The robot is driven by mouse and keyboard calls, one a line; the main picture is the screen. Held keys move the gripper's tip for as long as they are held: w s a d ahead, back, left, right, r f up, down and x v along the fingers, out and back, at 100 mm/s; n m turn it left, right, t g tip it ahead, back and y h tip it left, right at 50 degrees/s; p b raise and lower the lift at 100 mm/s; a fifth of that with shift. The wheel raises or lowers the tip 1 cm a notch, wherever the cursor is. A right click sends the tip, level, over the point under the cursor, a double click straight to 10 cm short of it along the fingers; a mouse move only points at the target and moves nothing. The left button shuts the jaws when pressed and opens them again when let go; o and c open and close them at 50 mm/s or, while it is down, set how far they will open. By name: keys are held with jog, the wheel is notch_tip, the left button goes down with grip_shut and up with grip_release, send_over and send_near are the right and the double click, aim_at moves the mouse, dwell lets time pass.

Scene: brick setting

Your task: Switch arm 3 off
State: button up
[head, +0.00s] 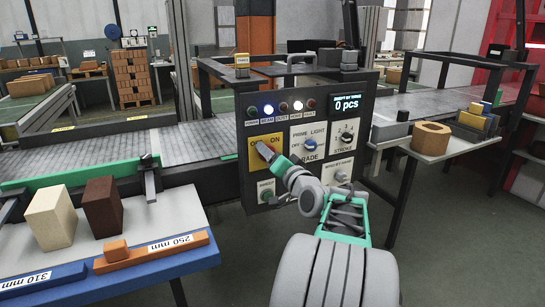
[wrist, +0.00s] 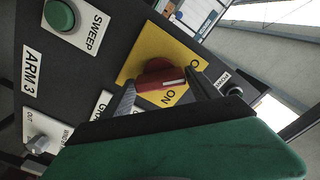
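The red switch knob (wrist: 160,76) sits on a yellow OFF/ON plate (wrist: 135,62) on a dark control panel (head: 245,190). A label reading ARM 3 (wrist: 32,71) is on the same panel in the wrist view.
A green SWEEP button (wrist: 59,15) is near the plate. A conveyor (head: 100,145) runs left; a table with blocks (head: 60,245) stands front left.

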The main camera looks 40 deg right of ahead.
jog(key=shift+o, duration=1.3)
jog(key=shift+s, duration=0.1)
jog(key=v, duration=0.7)
jog(key=shift+s, duration=0.3)
jog(key=shift+a+p, duration=0.15)
jog(key=shift+p, duration=0.15)
